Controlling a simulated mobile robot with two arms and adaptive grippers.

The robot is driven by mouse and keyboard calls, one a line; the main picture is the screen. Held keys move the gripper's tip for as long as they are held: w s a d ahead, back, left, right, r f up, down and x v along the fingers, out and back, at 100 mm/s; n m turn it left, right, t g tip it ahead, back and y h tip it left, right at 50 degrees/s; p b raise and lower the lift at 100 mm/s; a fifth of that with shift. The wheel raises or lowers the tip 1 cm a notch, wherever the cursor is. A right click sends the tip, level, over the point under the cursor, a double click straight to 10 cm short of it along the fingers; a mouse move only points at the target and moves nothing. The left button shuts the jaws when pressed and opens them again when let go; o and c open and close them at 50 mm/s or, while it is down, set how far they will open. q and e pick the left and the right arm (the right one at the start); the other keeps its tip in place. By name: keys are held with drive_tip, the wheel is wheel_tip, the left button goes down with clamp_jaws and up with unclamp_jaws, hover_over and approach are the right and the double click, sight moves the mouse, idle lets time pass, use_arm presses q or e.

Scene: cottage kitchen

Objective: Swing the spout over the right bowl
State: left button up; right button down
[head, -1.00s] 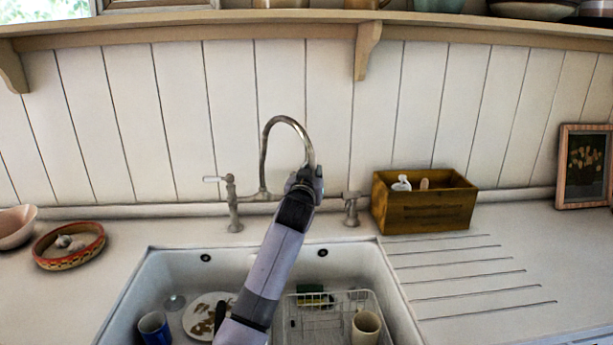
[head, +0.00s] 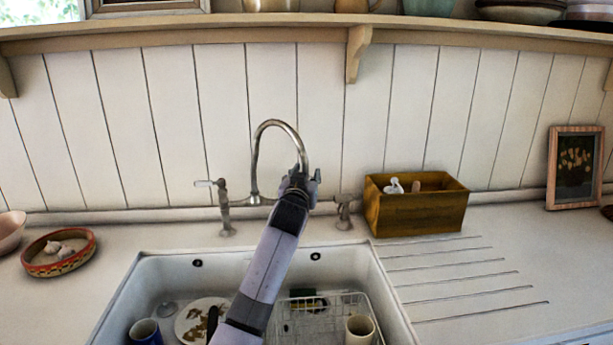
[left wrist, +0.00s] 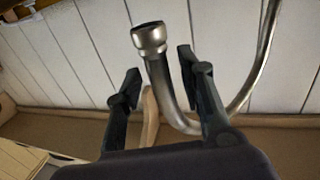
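The curved metal spout (head: 256,150) rises from the bridge tap behind the sink and arches to the right, its tip hanging near my left gripper. My left gripper (head: 304,178) is at the spout's downward end. In the left wrist view, the spout (left wrist: 158,75) passes between the two dark fingers of the gripper (left wrist: 160,90). The fingers are apart, with a small gap visible on each side of the spout. The sink's right part (head: 385,300) holds a wire rack. My arm covers the sink's middle, so any divider is hidden. My right gripper is not in view.
Tap handles stand left (head: 223,200) and right (head: 344,210) of the spout. A wooden box (head: 415,212) stands right of the tap. The sink holds a plate (head: 190,325), blue mug (head: 145,332) and beige cup (head: 360,328). The ribbed drainer (head: 470,275) is clear.

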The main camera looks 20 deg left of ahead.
use_arm(q)
drive_tip(key=shift+s, duration=0.15)
drive_tip(key=v, duration=1.1)
drive_tip(key=shift+s, duration=0.3)
drive_tip(key=shift+d, duration=0.15)
